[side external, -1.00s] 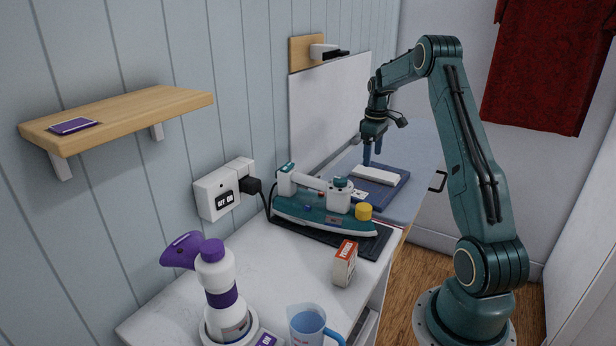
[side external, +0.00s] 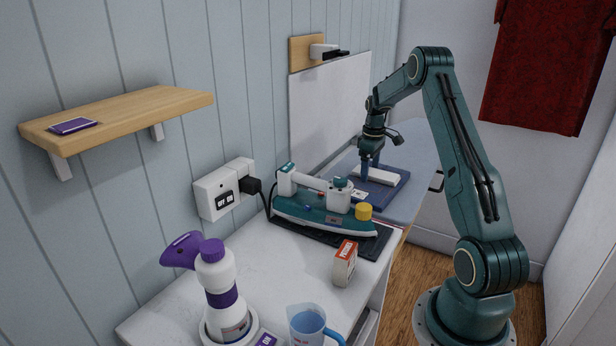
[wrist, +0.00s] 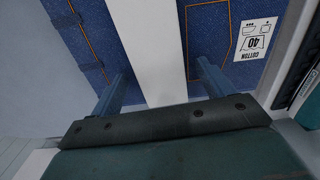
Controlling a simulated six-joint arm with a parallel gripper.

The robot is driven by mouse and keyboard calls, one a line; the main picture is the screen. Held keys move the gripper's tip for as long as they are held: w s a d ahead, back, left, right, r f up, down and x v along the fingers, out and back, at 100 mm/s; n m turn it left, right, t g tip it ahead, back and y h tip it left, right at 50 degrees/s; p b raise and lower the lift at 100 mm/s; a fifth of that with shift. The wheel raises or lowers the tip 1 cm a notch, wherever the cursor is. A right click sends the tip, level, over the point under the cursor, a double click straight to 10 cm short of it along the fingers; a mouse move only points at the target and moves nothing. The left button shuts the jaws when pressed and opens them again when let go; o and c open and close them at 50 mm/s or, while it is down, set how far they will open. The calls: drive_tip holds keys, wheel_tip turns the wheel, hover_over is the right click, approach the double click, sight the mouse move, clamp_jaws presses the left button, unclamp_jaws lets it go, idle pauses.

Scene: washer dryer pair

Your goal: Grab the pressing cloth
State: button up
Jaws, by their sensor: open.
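The pressing cloth appears to be the white folded strip (side external: 378,176) lying on a dark blue cloth (side external: 398,190). In the wrist view the white strip (wrist: 158,45) runs up the picture over the blue, orange-stitched cloth (wrist: 205,25). My gripper (side external: 370,178) is low at the strip. In the wrist view my gripper (wrist: 160,85) is open, with one finger on each side of the strip and visible gaps between fingers and strip. Whether the fingertips touch the blue cloth is unclear.
A teal and white iron (side external: 325,210) with a yellow cap stands on a dark mat in front of the blue cloth. A small red-and-white box (side external: 345,265), a purple-topped bottle (side external: 218,275) and a blue jug (side external: 308,325) stand nearer. A white board (side external: 325,110) leans at the wall.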

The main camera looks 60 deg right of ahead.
sight(370, 171)
idle(0.3)
drive_tip(key=c, duration=1.1)
drive_tip(key=shift+r, duration=0.15)
wheel_tip(370, 171, up, 20)
drive_tip(key=shift+f, duration=0.1)
idle(0.5)
